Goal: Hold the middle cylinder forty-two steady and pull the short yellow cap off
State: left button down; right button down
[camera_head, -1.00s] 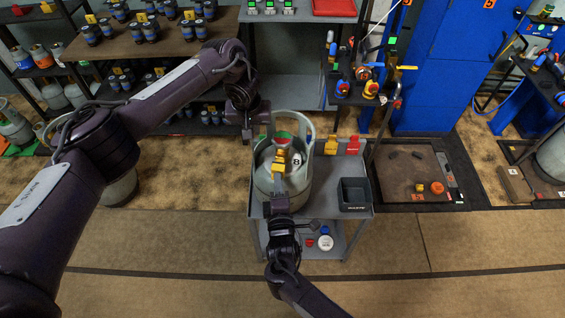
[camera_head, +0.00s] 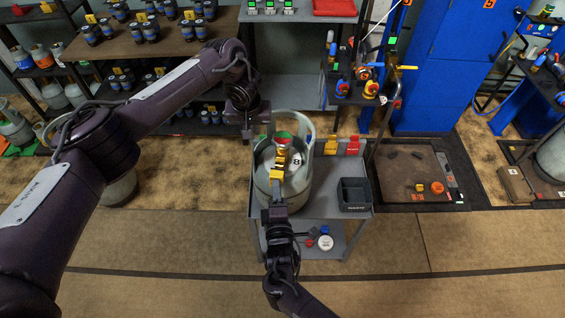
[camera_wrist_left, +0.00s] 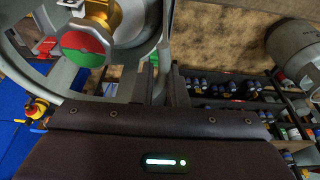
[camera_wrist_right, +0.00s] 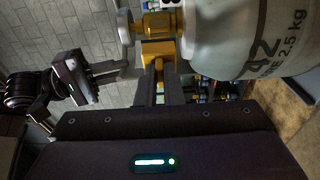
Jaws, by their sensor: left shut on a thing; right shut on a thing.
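The grey cylinder forty-two (camera_head: 268,188) stands upright on the cart, and its printed "42" shows in the right wrist view (camera_wrist_right: 268,42). My left gripper (camera_head: 248,138) is shut on the upright collar at the cylinder's left side; the collar (camera_wrist_left: 157,40) fills much of the left wrist view. The short yellow cap (camera_head: 277,175) is at the near side of the brass-coloured valve (camera_wrist_right: 160,24). My right gripper (camera_wrist_right: 160,80) is shut on the cap (camera_wrist_right: 158,53). A red-green disc (camera_wrist_left: 85,42) tops the valve.
The grey cart (camera_head: 325,205) carries a black bin (camera_head: 354,194) and yellow (camera_head: 331,146) and red (camera_head: 352,146) pieces right of the cylinder. A hose rack (camera_head: 368,85) and blue cabinet (camera_head: 440,70) stand behind right. Floor in front of the cart is open.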

pick_arm(q)
jog(key=shift+a, duration=0.15)
pick_arm(e)
jog(key=shift+s+a, duration=0.25)
jog(key=shift+s, duration=1.1)
jog(key=shift+s+a, duration=0.25)
jog(key=shift+s, duration=1.05)
pick_arm(q)
jog(key=c, duration=1.4)
grip_release()
jog(key=shift+o, duration=0.2)
